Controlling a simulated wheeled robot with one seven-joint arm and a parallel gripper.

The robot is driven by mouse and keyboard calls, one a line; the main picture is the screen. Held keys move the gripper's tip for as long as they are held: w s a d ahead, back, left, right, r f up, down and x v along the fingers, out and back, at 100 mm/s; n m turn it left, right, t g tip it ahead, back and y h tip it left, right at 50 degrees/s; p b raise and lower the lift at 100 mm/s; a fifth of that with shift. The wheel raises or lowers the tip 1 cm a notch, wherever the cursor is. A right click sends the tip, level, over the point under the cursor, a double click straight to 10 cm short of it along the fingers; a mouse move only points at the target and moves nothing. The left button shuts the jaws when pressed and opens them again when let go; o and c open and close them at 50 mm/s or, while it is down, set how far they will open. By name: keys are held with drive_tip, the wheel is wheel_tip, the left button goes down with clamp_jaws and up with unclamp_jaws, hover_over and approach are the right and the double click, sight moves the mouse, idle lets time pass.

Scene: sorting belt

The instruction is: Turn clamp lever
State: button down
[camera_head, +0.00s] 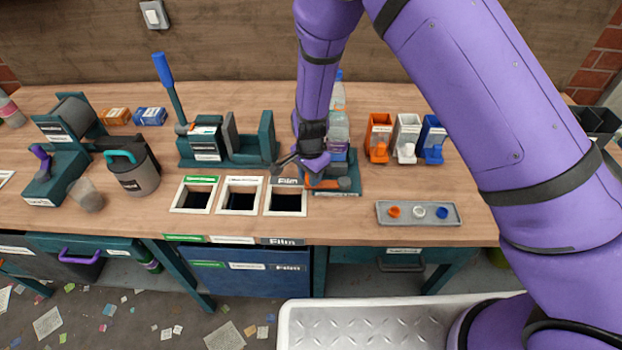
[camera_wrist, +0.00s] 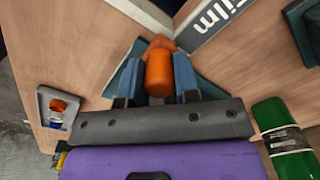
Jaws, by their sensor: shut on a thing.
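The orange clamp lever (camera_wrist: 158,72) shows in the wrist view, pointing toward the camera between my two blue-grey fingers. My gripper (camera_wrist: 157,88) is shut on the lever. In the head view my gripper (camera_head: 305,164) is low at the clamp's dark green base (camera_head: 345,192), behind the Film opening. An orange part of the clamp (camera_head: 345,183) shows just right of my gripper. My gripper and forearm hide most of the clamp there.
The Film opening (camera_head: 287,212) and two other framed openings lie in front left. A press with a blue-handled lever (camera_head: 163,68) stands left. A grey tray (camera_head: 385,221) with small coloured pieces lies right. Orange, white and blue dispensers (camera_head: 407,157) stand behind the tray.

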drive_tip(key=shift+w+m, duration=0.25)
drive_tip(key=shift+m, duration=0.15)
drive_tip(key=shift+w, duration=0.1)
drive_tip(key=c, duration=0.8)
unclamp_jaws()
drive_tip(key=shift+c, duration=0.2)
wheel_tip(320, 180, up, 11)
drive_tip(key=shift+f, duration=0.1)
